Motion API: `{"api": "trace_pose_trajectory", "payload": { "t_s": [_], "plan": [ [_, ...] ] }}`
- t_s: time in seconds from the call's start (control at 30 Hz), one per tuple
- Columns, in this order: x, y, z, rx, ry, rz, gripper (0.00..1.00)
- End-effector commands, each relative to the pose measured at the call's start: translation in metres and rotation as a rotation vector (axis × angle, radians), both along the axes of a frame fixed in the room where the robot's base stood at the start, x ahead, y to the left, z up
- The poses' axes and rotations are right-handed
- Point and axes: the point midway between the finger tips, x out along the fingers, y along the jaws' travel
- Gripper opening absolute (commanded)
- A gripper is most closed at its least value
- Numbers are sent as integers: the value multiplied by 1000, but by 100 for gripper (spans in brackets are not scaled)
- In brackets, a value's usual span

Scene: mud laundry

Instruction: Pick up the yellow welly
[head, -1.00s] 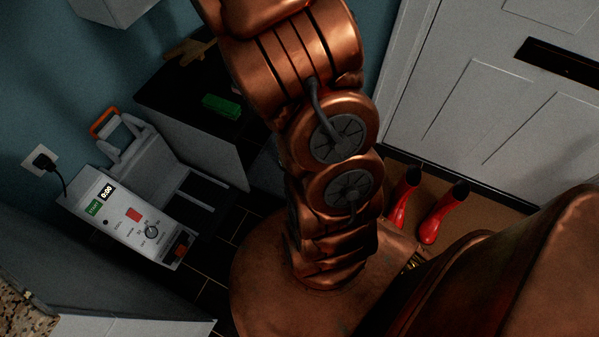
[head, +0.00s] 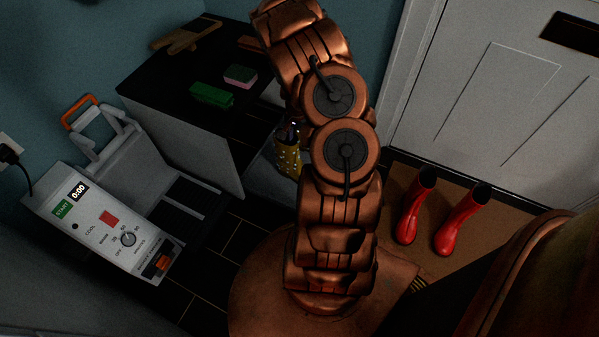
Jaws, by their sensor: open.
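The yellow welly (head: 288,158) shows in the head view just left of my arm, with pale spots on it. It is in front of a low grey surface beside the black-topped cabinet. My arm hides part of it, and a small dark shape at its top is too unclear to name. I cannot make out my gripper; the copper links of my arm fill the middle of the view.
Two red wellies (head: 461,220) stand on a brown mat (head: 440,268) by the white door (head: 480,90). A black-topped cabinet (head: 165,75) carries a green block (head: 212,95) and a pink-and-green sponge (head: 240,77). A white machine (head: 105,225) stands on the left.

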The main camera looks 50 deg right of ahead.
Motion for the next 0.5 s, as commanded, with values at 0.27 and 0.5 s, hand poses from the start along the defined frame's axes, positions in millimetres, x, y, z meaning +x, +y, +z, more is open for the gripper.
{"api": "trace_pose_trajectory", "payload": {
  "t_s": [0.27, 0.5],
  "plan": [
    [0, -1, -25, -2, -1, 0, 45],
    [-1, -1, -46, 0, 1, 1, 45]
  ]
}}
